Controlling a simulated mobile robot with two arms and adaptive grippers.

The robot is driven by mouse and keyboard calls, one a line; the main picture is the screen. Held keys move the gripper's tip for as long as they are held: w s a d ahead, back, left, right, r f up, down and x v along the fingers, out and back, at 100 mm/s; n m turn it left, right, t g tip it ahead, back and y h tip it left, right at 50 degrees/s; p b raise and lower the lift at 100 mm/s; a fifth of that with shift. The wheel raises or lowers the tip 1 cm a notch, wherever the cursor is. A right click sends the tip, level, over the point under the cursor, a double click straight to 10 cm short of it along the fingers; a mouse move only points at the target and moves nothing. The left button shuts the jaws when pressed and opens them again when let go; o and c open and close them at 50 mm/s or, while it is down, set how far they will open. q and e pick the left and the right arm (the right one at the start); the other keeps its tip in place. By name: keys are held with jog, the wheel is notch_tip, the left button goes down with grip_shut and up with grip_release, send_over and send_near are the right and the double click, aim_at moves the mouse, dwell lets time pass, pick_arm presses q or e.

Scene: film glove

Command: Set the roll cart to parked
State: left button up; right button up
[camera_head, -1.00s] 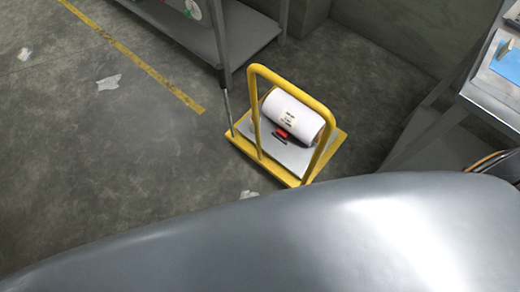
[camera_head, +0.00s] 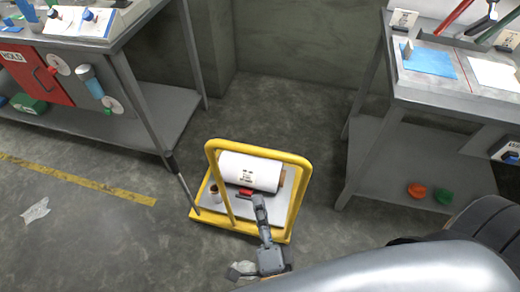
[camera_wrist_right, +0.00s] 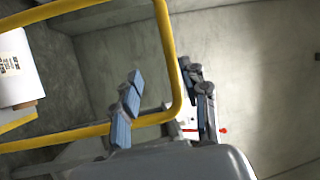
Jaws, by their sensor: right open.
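The roll cart (camera_head: 297,213) has a yellow frame with an upright yellow arched handle, a grey deck and a white labelled roll (camera_head: 250,171). A small red part (camera_head: 245,191) shows on the deck in front of the roll. My right gripper (camera_head: 260,203) is open and overlaps the handle side of the cart in the head view. In the right wrist view a corner of the yellow handle (camera_wrist_right: 168,48) shows between the spread fingers (camera_wrist_right: 166,98). I cannot tell whether they touch it. My left gripper is not in view.
A workbench with a red HOLD panel (camera_head: 35,72) stands at left. A grey bench (camera_head: 400,165) with red and green round pieces on its lower shelf stands at right. A yellow floor line (camera_head: 80,178) runs at left. Bare floor lies behind the cart, before the wall.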

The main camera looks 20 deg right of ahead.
aim_at(256, 152)
jog(key=shift+m+h, duration=0.5)
jog(key=shift+m, duration=0.2)
jog(key=p+x, duration=0.1)
jog(key=x, duration=0.3)
jog(key=p+x, duration=0.1)
jog(key=x, duration=0.4)
jog(key=r+p+x, duration=0.1)
jog(key=x, duration=0.4)
jog(key=shift+s+d, duration=0.2)
jog(key=shift+d, duration=0.2)
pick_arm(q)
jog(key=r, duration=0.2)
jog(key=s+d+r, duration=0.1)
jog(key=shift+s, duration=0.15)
pick_arm(e)
grip_shut()
